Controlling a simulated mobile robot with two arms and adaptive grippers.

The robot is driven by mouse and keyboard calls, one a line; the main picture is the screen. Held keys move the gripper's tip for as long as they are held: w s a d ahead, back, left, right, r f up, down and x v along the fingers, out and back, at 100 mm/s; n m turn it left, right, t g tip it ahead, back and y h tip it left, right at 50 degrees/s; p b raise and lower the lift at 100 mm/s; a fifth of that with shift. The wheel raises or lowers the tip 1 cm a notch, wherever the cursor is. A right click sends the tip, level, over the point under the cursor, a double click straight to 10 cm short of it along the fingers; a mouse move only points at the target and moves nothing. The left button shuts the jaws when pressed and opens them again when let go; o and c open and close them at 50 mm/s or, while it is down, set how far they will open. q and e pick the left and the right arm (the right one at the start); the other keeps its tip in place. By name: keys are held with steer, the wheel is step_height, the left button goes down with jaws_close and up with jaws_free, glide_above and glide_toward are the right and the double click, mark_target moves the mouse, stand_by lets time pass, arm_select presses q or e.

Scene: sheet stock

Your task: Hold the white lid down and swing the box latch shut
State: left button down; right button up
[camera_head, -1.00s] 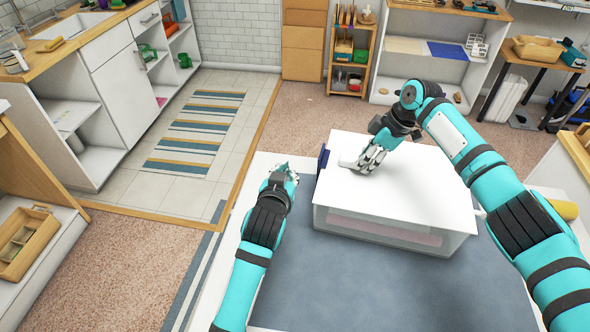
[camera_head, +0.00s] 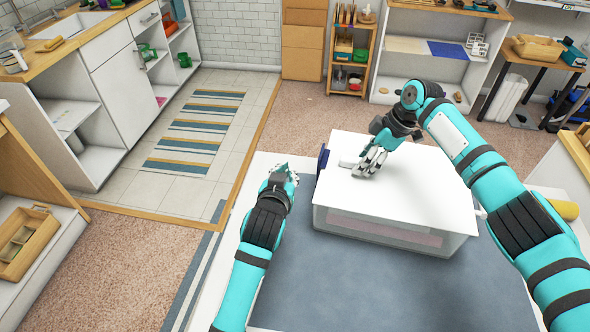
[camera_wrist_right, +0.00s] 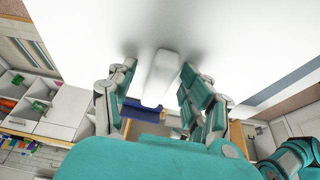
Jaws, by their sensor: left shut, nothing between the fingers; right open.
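A clear box (camera_head: 380,231) with a white lid (camera_head: 425,190) stands on the table; the lid lies flat on top. The blue latch (camera_head: 323,159) stands upright at the lid's left edge and also shows in the right wrist view (camera_wrist_right: 143,112). A small pale tab (camera_head: 347,164) lies on the lid near the latch; it appears between my right fingers in the wrist view (camera_wrist_right: 160,75). My right gripper (camera_head: 365,171) is open, pointing down at the lid; whether its fingertips touch is unclear. My left gripper (camera_head: 285,172) is shut and empty, left of the latch, apart from the box.
A blue-grey mat (camera_head: 380,285) covers the table before the box and is clear. A yellow roll (camera_head: 564,209) lies at the right. A wooden tray (camera_head: 22,243) sits on a low shelf at far left. Shelves stand along the back wall.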

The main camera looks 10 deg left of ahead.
steer(key=v, duration=1.1)
steer(key=shift+d+r, duration=0.2)
steer(key=shift+r, duration=0.1)
steer(key=shift+r, duration=0.1)
